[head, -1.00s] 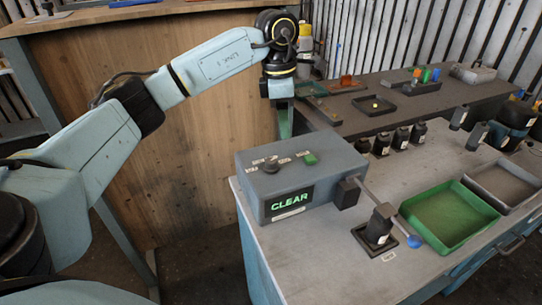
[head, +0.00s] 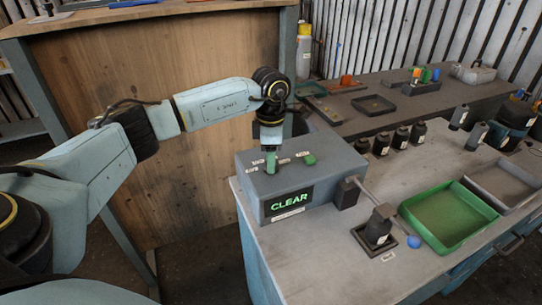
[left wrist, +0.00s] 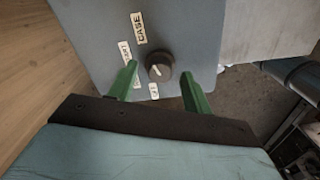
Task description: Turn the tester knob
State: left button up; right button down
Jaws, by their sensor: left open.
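The tester is a grey box (head: 345,163) on the bench, with a screen (head: 291,201) reading CLEAR in green on its front. Its black round tester knob (left wrist: 160,66) has a white pointer mark, with small white labels beside it. In the head view the knob is hidden behind my left gripper (head: 272,163), which points down over the box top. In the left wrist view the open green fingers of my left gripper (left wrist: 159,70) stand on either side of the knob, with gaps showing. I cannot tell their exact height above the box. My right gripper is not in view.
A rod with a blue ball (head: 414,241) reaches past a black bottle (head: 378,228) in front. A green tray (head: 450,215) and several dark bottles (head: 400,139) stand to the right.

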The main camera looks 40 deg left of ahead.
pick_arm(q)
jog(key=shift+f, duration=0.25)
jog(key=c, duration=1)
